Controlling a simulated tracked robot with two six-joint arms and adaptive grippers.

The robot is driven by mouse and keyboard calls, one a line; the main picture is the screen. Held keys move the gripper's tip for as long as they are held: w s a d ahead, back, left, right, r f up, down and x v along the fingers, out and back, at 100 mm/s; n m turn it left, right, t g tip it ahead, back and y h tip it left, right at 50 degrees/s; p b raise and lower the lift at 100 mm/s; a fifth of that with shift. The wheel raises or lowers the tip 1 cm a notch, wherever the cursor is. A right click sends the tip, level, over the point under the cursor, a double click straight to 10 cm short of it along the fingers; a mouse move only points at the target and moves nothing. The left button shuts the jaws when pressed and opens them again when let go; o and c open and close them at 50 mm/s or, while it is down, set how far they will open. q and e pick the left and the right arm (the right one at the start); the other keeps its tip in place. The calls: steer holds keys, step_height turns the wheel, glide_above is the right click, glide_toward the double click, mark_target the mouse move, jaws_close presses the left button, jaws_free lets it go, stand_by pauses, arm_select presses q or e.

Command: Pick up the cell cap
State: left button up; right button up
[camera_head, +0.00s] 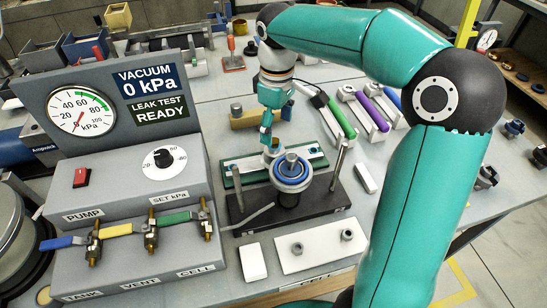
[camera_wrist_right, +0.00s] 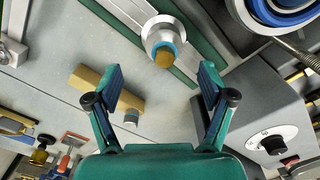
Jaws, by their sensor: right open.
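My right gripper (camera_head: 268,138) points down over the green board and is open, with nothing between its fingers in the right wrist view (camera_wrist_right: 160,80). A round silver piece with a blue ring and tan centre (camera_wrist_right: 163,40) lies on the green board (camera_wrist_right: 205,85), just beyond the fingertips. It may be the cell cap; I cannot tell for sure. In the head view the gripper partly hides that spot. The blue-ringed cell (camera_head: 291,172) stands on a black base (camera_head: 325,200) between two metal posts. My left gripper is not in view.
A tan block (camera_head: 245,120) lies behind the board; in the wrist view (camera_wrist_right: 92,83) it is left of the fingers. The grey control panel (camera_head: 130,190) stands at left. A white plate with two knobs (camera_head: 318,256) lies in front. Coloured-handled tools (camera_head: 342,118) lie at right.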

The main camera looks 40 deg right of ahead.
mark_target(275, 149)
steer(key=shift+a+f, duration=0.15)
steer(key=shift+f, duration=1.8)
steer(key=shift+a+f, duration=0.15)
steer(key=shift+f, duration=1.8)
steer(key=c, duration=1.4)
steer(key=shift+c, duration=0.5)
steer(key=shift+r, duration=0.15)
